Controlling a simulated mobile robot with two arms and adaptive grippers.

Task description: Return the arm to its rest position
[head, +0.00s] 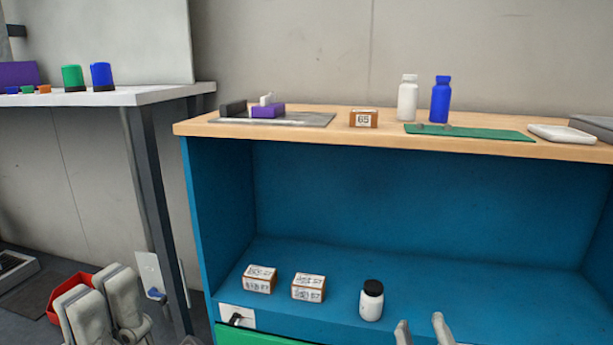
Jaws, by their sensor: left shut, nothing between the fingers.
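My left gripper (99,289) is at the lower left, in front of the area below the white table. Its grey fingers are shut and hold nothing. My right gripper (422,331) shows only as two fingertips at the bottom edge. They are apart with nothing visible between them, in front of the blue shelf (400,265). Most of both arms is out of view.
Two small labelled boxes (259,279) (308,287) and a dark-capped white bottle (371,303) stand on the blue shelf. The wooden top (360,138) holds a box marked 65 (363,118) and white and blue bottles (407,100) (440,102). A white table (130,96) stands left.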

